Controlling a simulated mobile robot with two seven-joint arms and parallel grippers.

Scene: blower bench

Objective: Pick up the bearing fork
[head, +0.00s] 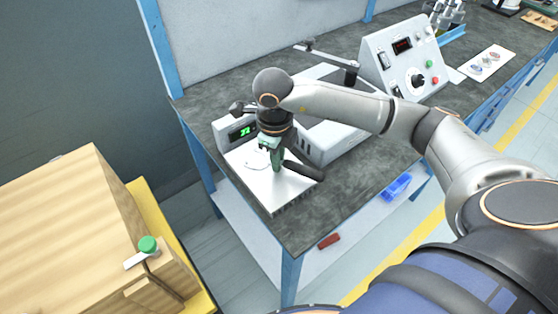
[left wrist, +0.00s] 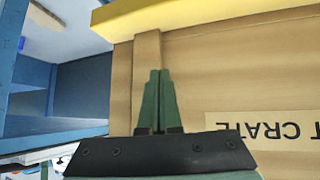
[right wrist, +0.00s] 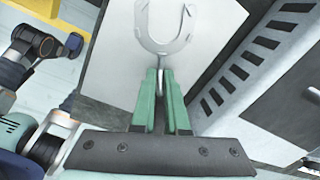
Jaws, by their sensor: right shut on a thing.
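The bearing fork (right wrist: 166,28) is a pale grey, U-shaped piece with a thin stem. In the right wrist view its open end points away from my fingers. My right gripper (right wrist: 160,80) has its green fingers closed around the stem. In the head view my right gripper (head: 276,165) is over the white top of a box-like unit (head: 285,195), and the fork (head: 257,159) shows faintly against it. I cannot tell whether the fork touches that surface. My left gripper (left wrist: 158,75) looks shut and empty, in front of a wooden crate (left wrist: 220,85).
The dark bench (head: 345,205) carries a unit with a green display (head: 241,132), a sloped control panel (head: 403,55) and a white plate with small rings (head: 487,63). A blue bin (head: 397,187) and a red block (head: 328,241) are lower down. The crate (head: 65,225) stands left.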

